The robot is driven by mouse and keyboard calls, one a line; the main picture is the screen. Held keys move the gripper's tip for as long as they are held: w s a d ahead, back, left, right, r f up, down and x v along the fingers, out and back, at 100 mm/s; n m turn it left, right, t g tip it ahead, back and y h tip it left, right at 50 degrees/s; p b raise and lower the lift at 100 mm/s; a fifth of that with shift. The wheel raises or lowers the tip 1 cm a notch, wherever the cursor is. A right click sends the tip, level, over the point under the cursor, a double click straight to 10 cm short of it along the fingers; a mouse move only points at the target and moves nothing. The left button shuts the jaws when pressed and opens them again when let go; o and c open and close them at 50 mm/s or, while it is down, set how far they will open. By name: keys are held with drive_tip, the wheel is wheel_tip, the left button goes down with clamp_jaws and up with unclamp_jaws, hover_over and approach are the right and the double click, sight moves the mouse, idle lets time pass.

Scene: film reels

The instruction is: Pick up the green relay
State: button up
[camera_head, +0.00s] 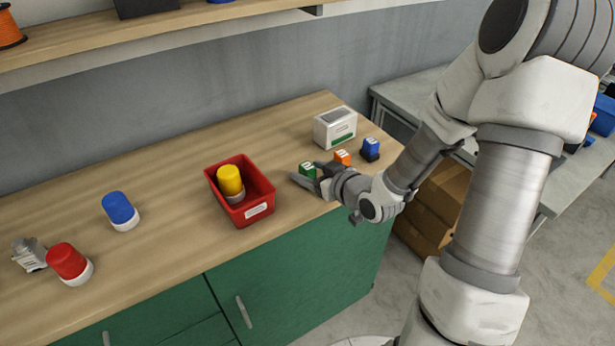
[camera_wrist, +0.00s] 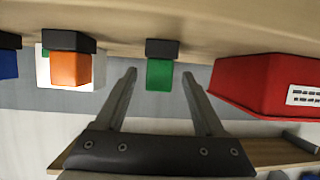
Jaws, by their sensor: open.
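The green relay (camera_head: 308,169), a small block, stands on the wooden counter to the right of the red bin. It also shows in the wrist view (camera_wrist: 160,75), green with a dark base. My gripper (camera_head: 306,176) is low over the counter at the relay, its fingers open. In the wrist view, the relay appears centred between the two fingertips (camera_wrist: 159,74), with a gap on each side. I cannot tell how deep it lies between the fingers.
An orange relay (camera_head: 342,157) and a blue relay (camera_head: 371,149) stand right of it, before a white box (camera_head: 335,128). A red bin (camera_head: 262,209) holding a yellow-capped piece (camera_head: 230,180) stands left. Blue (camera_head: 119,208) and red (camera_head: 67,260) capped pieces stand farther left.

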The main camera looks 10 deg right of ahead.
sight(301, 167)
drive_tip(key=x, duration=0.4)
drive_tip(key=shift+w+f, duration=0.2)
drive_tip(key=shift+w, duration=0.05)
clamp_jaws()
